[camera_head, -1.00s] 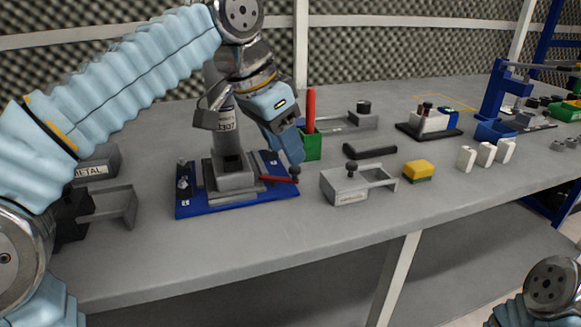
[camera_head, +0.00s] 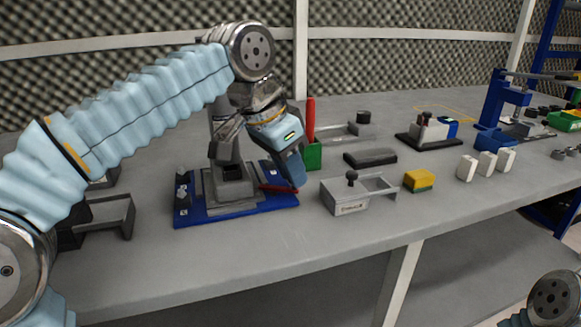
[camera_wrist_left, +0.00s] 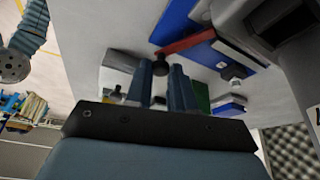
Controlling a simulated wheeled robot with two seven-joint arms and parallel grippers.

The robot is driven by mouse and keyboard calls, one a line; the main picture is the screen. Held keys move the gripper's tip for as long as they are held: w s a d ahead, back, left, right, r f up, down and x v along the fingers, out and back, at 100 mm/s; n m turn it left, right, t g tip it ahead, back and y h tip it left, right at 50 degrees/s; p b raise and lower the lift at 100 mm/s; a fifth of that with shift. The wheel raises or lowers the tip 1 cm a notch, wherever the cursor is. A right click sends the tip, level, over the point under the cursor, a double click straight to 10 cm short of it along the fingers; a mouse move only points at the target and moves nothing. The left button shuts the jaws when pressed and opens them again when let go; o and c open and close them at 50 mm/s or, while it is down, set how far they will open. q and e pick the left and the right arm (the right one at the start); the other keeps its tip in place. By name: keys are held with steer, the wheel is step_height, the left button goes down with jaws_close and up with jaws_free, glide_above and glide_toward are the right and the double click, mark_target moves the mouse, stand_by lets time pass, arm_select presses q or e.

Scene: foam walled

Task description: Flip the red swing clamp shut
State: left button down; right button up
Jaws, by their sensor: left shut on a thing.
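The red swing clamp (camera_head: 275,188) is a thin red bar low over the right part of a blue base plate (camera_head: 225,214). A grey metal block (camera_head: 231,188) stands on that plate. My left gripper (camera_head: 294,183) reaches down at the plate's right edge, with its fingers at the bar's outer end. In the left wrist view, the red bar (camera_wrist_left: 187,44) runs to a dark knob (camera_wrist_left: 161,68) between the fingertips, and the gripper is shut on that knob end. The fingers hide the knob in the head view. My right gripper is out of view.
A grey holder with a black knob (camera_head: 347,196) stands close right of the gripper. A green box (camera_head: 313,157) with a red handle stands just behind. A black bar (camera_head: 370,157) and a yellow block (camera_head: 418,181) lie further right. The front table strip is clear.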

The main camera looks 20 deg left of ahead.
arm_select(q)
steer(key=shift+w+r+n+t+y+p, duration=0.1)
steer(key=shift+w+n+t+y+p, duration=0.05)
steer(key=shift+n+p, duration=0.45)
steer(key=shift+w+r+n+t+y+p, duration=0.1)
steer(key=shift+w+n+t+y+p, duration=0.05)
steer(key=shift+n+p, duration=0.45)
steer(key=shift+w+n+y+p, duration=0.35)
steer(key=shift+n+y+p, duration=0.15)
steer(key=shift+n+p, duration=0.55)
steer(key=shift+w+a+f+n+t, duration=0.2)
steer(key=shift+n+t, duration=0.1)
steer(key=shift+n, duration=0.35)
steer(key=c, duration=1)
jaws_free()
